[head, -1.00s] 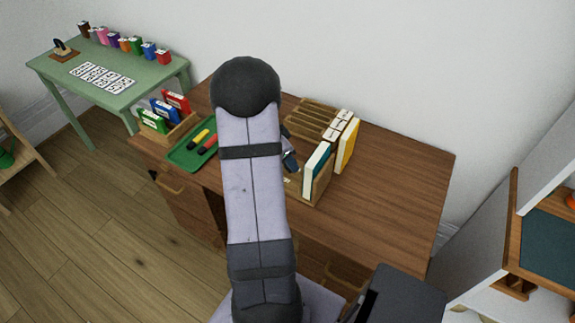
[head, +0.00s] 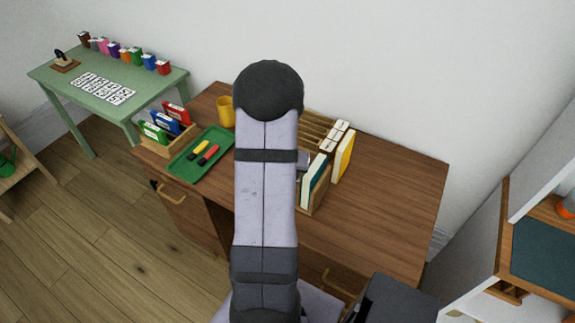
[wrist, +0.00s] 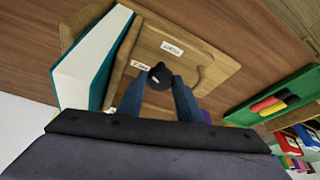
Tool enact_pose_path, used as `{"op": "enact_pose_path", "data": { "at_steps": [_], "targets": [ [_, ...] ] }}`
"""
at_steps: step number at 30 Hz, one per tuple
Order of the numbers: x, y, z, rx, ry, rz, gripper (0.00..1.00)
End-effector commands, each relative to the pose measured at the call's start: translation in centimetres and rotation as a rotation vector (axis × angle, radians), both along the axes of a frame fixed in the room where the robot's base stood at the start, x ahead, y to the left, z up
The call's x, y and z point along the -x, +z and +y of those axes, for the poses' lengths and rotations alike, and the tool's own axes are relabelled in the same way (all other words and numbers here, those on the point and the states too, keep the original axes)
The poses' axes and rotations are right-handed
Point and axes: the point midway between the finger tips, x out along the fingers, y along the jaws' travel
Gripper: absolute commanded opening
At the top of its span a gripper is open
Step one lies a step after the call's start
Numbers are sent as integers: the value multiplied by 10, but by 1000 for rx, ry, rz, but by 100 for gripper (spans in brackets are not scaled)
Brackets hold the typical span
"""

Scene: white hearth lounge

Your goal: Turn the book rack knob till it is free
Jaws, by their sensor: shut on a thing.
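The wooden book rack (head: 313,203) stands on the brown desk, with a teal book (head: 320,177) and a yellow book (head: 344,157) in it. In the wrist view, the rack's wooden end panel (wrist: 205,62) carries two small white labels and a dark round knob (wrist: 160,75). The teal book (wrist: 110,70) shows to the left of the knob. My gripper (wrist: 160,85) is shut on the knob, one blue-grey finger on each side. In the head view my arm hides the knob and most of the gripper.
A green tray (head: 186,168) with a yellow and a red marker lies left of my arm. A slatted wooden holder (head: 316,128) stands behind the rack. The desk's right side is clear.

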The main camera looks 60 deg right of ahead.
Motion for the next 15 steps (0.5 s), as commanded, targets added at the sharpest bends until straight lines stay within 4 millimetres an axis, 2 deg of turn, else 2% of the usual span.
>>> {"op": "enact_pose_path", "data": {
  "at_steps": [1,15],
  "targets": [
    [1,7,0,-3,19,1,10],
    [3,11,-3,2,224,3,10]
  ]
}}
